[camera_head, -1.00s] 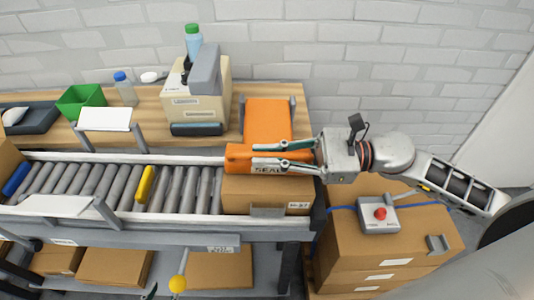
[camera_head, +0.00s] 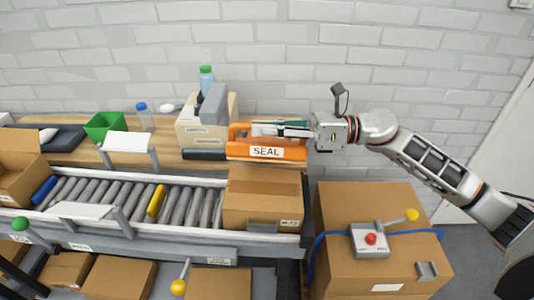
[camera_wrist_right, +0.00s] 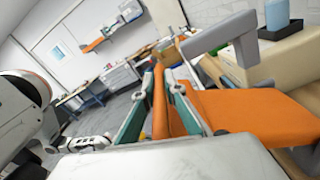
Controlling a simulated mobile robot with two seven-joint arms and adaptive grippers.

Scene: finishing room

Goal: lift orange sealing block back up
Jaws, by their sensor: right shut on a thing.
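The orange sealing block (camera_head: 240,151) has a white SEAL label on its front. It is raised over the back of the closed carton (camera_head: 262,205) at the right end of the roller conveyor. My right gripper (camera_head: 282,129) is shut on the block's upper part from the right. In the right wrist view an upright orange piece (camera_wrist_right: 160,105) stands between its fingers, and a wide orange plate (camera_wrist_right: 255,112) extends to the right. The fingers hide part of the block. My left gripper is not in view.
A beige machine (camera_head: 190,130) stands left of the block on the wooden bench.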

